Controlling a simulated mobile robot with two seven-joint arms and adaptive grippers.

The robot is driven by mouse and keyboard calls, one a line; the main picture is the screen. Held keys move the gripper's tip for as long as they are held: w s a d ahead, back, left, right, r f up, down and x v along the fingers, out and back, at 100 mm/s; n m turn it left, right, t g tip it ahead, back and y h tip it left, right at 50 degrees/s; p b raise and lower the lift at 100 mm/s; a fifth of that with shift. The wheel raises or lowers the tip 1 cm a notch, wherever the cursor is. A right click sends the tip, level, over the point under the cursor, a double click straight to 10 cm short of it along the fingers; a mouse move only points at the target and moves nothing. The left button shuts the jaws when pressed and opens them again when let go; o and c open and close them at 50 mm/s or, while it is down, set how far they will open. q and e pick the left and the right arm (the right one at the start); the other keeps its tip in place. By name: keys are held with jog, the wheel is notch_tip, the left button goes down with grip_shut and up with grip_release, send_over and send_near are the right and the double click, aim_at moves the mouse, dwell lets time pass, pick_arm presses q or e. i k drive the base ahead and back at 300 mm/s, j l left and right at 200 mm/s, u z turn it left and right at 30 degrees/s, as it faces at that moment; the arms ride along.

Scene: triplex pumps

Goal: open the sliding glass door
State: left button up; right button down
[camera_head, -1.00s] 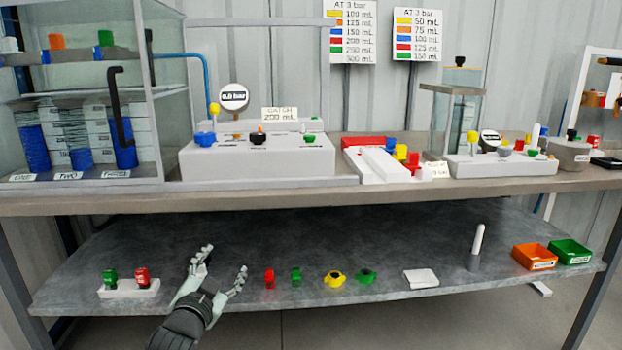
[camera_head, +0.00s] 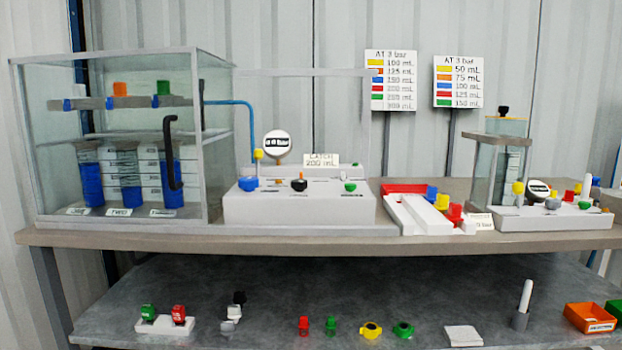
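The glass cabinet (camera_head: 118,62) stands at the left end of the bench. Its clear front, which looks like the sliding glass door, carries a long black bent handle (camera_head: 171,152) near its right side. The front appears to cover the cabinet's opening, though the clear glass makes its edges hard to tell. Behind it are blue-filled cylinders (camera_head: 92,185) and, higher up, a bar with small orange and green knobs (camera_head: 120,89). A thin pale frame (camera_head: 310,72) stands right of the cabinet, above the white pump unit. Neither of my grippers is in view.
The white pump unit (camera_head: 295,208) with coloured knobs stands right of the cabinet; a blue tube (camera_head: 235,102) links toward it. Coloured valve parts, a white block and an orange bin (camera_head: 588,317) lie on the lower shelf. The bench's front edge is clear before the cabinet.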

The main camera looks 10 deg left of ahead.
aim_at(68, 61)
jog(key=j+u, duration=0.15)
jog(key=u, duration=1.05)
